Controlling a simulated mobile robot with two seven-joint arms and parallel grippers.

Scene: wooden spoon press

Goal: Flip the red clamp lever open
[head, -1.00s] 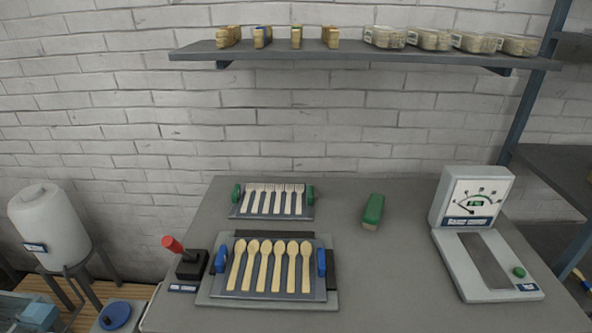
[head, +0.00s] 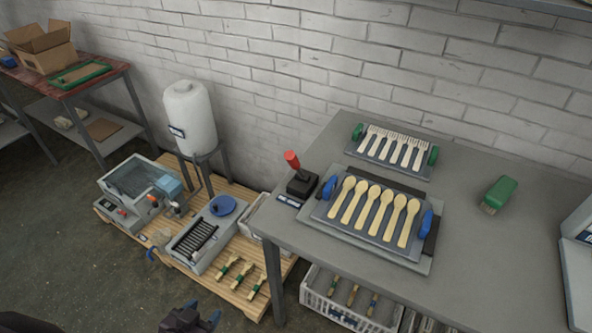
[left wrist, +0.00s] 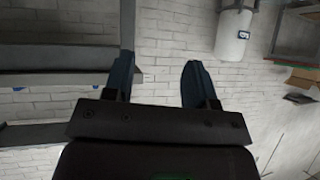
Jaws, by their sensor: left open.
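The clamp lever has a red grip (head: 292,160) on a black base (head: 302,184). It stands at the left edge of the grey table, tilted a little to the left. Beside it to the right is a plate with a row of wooden spoons (head: 374,212) and blue end handles. My left gripper (head: 204,316) shows at the bottom edge of the head view, low and well short of the lever. In the left wrist view its two dark blue fingers (left wrist: 160,85) are apart with nothing between them. My right gripper is not in view.
A plate of wooden forks (head: 393,150) and a green-backed brush (head: 498,194) are on the table (head: 480,262). Left of the table stand a white tank (head: 190,120) and machines on a wooden pallet (head: 232,291). A white crate (head: 345,312) sits under the table.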

